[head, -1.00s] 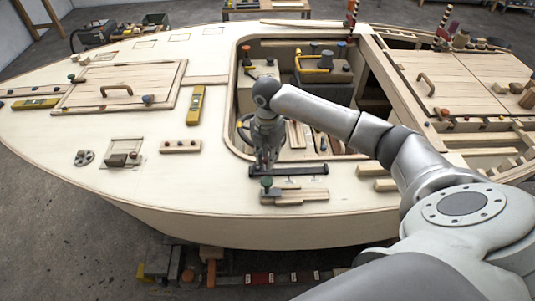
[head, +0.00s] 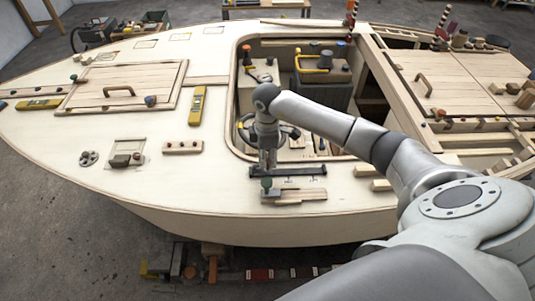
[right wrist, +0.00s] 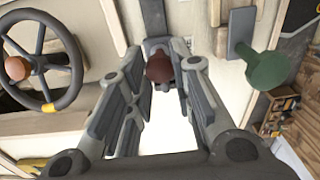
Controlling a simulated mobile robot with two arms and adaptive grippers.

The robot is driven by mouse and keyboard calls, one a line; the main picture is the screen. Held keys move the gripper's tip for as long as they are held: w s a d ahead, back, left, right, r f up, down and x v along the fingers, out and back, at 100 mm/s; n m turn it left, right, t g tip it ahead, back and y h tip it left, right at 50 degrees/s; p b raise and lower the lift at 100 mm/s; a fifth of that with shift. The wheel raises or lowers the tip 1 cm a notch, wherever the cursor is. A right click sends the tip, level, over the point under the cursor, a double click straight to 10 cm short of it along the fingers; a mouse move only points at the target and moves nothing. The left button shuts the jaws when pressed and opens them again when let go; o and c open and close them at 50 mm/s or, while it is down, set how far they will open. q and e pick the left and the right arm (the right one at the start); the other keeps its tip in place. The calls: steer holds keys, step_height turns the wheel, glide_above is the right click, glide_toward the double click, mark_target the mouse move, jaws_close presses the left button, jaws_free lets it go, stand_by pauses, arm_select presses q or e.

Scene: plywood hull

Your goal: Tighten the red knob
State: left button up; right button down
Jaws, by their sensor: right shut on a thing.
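The red knob (right wrist: 162,66), dark red and rounded, shows in the right wrist view on a small fitting at the end of a dark bar. My right gripper (right wrist: 168,63) is shut on it, with one finger on either side. In the head view my right gripper (head: 267,160) points down at a black bar (head: 300,171) on the near deck edge. The red knob is hidden there behind the gripper. My left gripper is in neither view.
A steering wheel (right wrist: 70,60) with an orange knob (right wrist: 17,68) is on the left. The deck's left part has free room around a level (head: 197,105).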

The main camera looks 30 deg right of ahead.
steer(key=m, duration=0.1)
steer(key=m+p, duration=0.1)
steer(key=m, duration=0.1)
steer(key=m+p, duration=0.1)
steer(key=m, duration=0.1)
steer(key=shift+w+r, duration=0.15)
steer(key=shift+r, duration=0.1)
steer(key=shift+m, duration=0.3)
steer(key=c, duration=1.5)
jaws_free()
steer(key=shift+o, duration=1.3)
steer(key=shift+f, duration=0.1)
step_height(320, 180, up, 12)
